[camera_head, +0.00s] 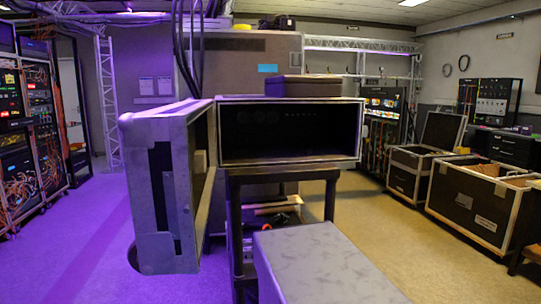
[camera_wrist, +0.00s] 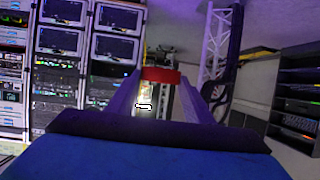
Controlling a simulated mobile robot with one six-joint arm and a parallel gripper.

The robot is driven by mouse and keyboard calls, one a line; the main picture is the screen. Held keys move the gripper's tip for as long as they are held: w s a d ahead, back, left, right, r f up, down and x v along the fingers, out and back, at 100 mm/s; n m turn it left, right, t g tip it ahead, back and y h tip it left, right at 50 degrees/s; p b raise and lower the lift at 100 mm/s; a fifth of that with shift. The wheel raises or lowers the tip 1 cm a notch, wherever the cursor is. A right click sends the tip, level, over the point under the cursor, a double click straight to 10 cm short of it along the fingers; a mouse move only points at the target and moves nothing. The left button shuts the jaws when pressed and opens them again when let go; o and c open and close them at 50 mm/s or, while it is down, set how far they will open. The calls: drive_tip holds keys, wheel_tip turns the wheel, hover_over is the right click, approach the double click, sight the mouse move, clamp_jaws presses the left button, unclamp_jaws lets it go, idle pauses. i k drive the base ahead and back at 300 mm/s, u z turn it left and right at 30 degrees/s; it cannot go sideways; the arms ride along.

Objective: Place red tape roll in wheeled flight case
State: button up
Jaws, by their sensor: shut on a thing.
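In the wrist view, my gripper (camera_wrist: 162,84) is shut on the red tape roll (camera_wrist: 161,75). The roll shows as a short red band between the two fingertips. Neither the gripper nor the roll can be made out in the head view. Open black flight cases with pale metal edges stand on the floor at the right in the head view: a large one (camera_head: 465,207) in front, and one with a raised lid (camera_head: 401,181) behind it. I cannot make out wheels on either, and most of their insides are hidden.
A box with an open front (camera_head: 290,162) sits on a dark stand in the middle, its door (camera_head: 165,200) swung left. A pale grey block (camera_head: 325,265) fills the lower middle. Equipment racks (camera_head: 18,140) line the left. Floor (camera_head: 385,230) is clear before the right-hand cases.

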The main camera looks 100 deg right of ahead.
sight(283, 156)
drive_tip(key=u, duration=0.1)
drive_tip(key=k, duration=2.15)
drive_tip(key=z, duration=0.95)
